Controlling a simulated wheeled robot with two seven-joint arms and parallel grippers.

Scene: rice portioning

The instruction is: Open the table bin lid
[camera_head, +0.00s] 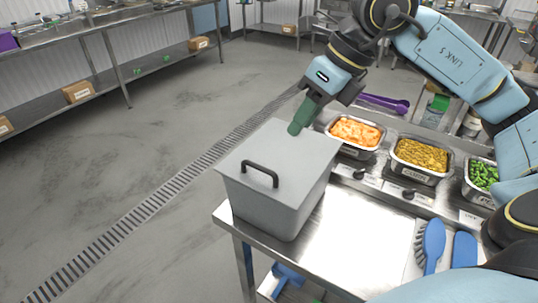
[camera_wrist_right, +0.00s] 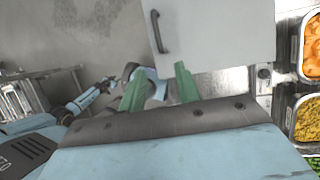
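The table bin (camera_head: 270,203) is a grey box at the left end of the steel table. Its flat lid (camera_head: 305,150) lies shut on top, with a dark bar handle (camera_head: 260,173) near the left side. In the right wrist view the lid (camera_wrist_right: 215,35) and handle (camera_wrist_right: 159,32) show at the top. My right gripper (camera_head: 295,128) has green fingers and hovers over the lid's far edge, apart from the handle. In the wrist view its two fingers (camera_wrist_right: 158,87) are spread with nothing held. My left arm shows small in the wrist view; its gripper is unclear.
Steel pans of orange pieces (camera_head: 355,132), yellow corn (camera_head: 421,154) and green vegetables (camera_head: 484,174) stand right of the bin. A blue brush (camera_head: 432,243) lies at the table's front right. Purple scoops (camera_head: 386,103) lie behind the pans. The table front beside the bin is bare.

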